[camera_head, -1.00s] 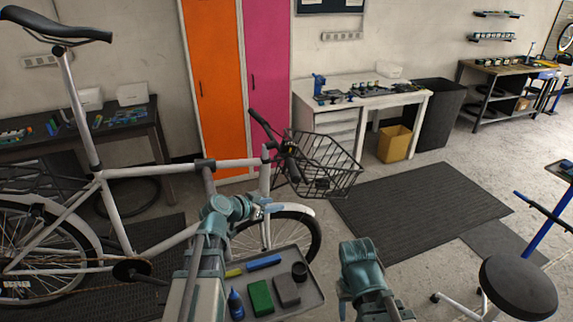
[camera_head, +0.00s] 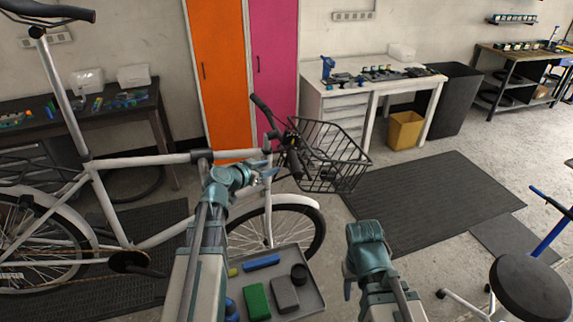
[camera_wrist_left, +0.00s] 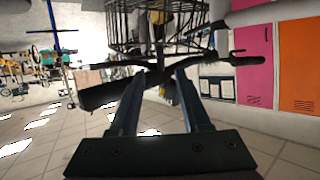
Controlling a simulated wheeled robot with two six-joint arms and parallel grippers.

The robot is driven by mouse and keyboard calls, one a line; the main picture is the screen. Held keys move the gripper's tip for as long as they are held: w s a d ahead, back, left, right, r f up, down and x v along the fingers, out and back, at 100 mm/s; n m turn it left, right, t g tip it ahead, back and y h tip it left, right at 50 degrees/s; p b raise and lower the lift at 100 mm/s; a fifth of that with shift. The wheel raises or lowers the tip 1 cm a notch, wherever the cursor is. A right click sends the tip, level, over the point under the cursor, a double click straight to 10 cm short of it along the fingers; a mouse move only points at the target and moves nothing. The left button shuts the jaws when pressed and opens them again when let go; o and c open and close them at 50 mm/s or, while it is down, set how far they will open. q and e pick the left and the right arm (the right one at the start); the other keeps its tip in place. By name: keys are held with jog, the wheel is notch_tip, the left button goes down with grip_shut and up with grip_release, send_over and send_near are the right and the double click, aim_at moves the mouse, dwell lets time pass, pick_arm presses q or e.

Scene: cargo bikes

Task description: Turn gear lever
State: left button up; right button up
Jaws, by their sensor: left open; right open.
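The bike's handlebar (camera_head: 283,135) stands above the front wheel, with black grips and a dark basket (camera_head: 335,158) in front of it. I cannot clearly make out the gear lever among the small dark parts on the bar. My left gripper (camera_head: 265,177) is open and empty, just below and left of the handlebar, beside the front of the frame. In the left wrist view its two fingers (camera_wrist_left: 160,80) point towards the handlebar (camera_wrist_left: 215,60), with nothing visible between them in contact. My right gripper (camera_head: 349,278) hangs lower right, open, away from the bike.
A grey tray (camera_head: 312,294) with a green block, a grey block, a blue piece and a black cup lies below my arms. A white workbench (camera_head: 365,88) and a yellow bin (camera_head: 405,130) stand behind. A black stool (camera_head: 528,290) is at the right. The dark mat (camera_head: 430,200) is clear.

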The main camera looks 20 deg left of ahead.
aim_at(286, 166)
pick_arm(q)
jog(key=b+x, duration=0.3)
jog(key=x, duration=0.7)
jog(key=shift+w+d+f+b, duration=0.15)
jog(key=shift+w+f+b, duration=0.1)
jog(key=shift+w+b, duration=0.1)
grip_shut()
dwell(0.9)
